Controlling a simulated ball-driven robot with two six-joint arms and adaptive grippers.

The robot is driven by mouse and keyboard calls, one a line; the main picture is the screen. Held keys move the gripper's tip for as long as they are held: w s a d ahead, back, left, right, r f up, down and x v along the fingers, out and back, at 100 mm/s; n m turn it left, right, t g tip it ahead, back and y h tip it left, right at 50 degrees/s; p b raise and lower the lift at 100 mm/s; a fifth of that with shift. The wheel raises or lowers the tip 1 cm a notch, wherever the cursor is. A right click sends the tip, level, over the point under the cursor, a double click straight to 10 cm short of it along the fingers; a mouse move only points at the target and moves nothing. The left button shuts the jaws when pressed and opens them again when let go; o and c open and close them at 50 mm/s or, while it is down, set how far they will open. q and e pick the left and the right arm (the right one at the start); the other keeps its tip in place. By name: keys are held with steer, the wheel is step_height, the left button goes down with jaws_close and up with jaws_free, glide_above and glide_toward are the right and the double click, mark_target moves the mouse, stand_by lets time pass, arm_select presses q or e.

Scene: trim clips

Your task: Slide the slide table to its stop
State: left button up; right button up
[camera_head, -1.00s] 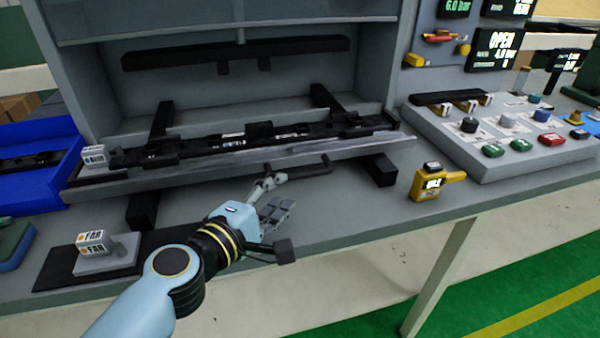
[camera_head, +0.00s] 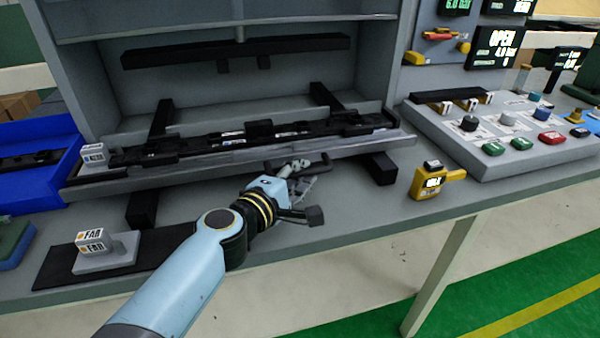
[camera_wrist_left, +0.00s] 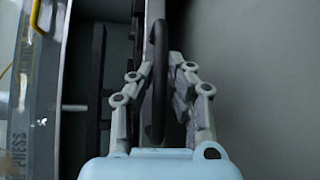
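The slide table (camera_head: 375,145) is a grey plate across the press opening, carrying a long black fixture (camera_head: 258,130). A black bar handle (camera_head: 322,163) runs along its front edge. My left gripper (camera_head: 297,174) is at this handle. In the left wrist view, the fingers (camera_wrist_left: 160,72) lie on both sides of the black handle (camera_wrist_left: 157,115), close against it, and look shut on it. The exact contact is hard to see. My right gripper is not in view.
Black rails (camera_head: 380,167) stick out under the table. A yellow device (camera_head: 428,184) stands right of the handle, before a grey button panel (camera_head: 535,135). A blue bin (camera_head: 35,190) is at the left. A grey block marked FAR (camera_head: 105,255) sits at the front left.

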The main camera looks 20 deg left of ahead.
mark_target(287, 143)
arm_select(q)
jaws_close()
steer(key=shift+w, duration=0.1)
steer(key=shift+w+a+r, duration=0.1)
steer(key=shift+w+a, duration=0.05)
steer(key=shift+a, duration=0.05)
steer(key=w+a+b, duration=0.1)
steer(key=w+a, duration=0.1)
steer(key=w, duration=0.1)
steer(key=w+a+b, duration=0.1)
steer(key=w+a, duration=0.1)
steer(key=w, duration=0.1)
steer(key=w+a+b, duration=0.2)
steer(key=w, duration=0.1)
steer(key=w+a+b, duration=0.2)
steer(key=w, duration=0.1)
steer(key=w+a+b, duration=0.2)
steer(key=w+a, duration=0.1)
steer(key=w, duration=0.1)
steer(key=w+a+b, duration=0.2)
steer(key=w+b, duration=0.1)
steer(key=shift+w+a+f, duration=0.2)
steer(key=shift+w, duration=0.2)
steer(key=shift+w+a+r+b, duration=0.15)
steer(key=shift+w+a+b, duration=0.4)
steer(key=shift+w, duration=0.2)
steer(key=shift+r, duration=0.25)
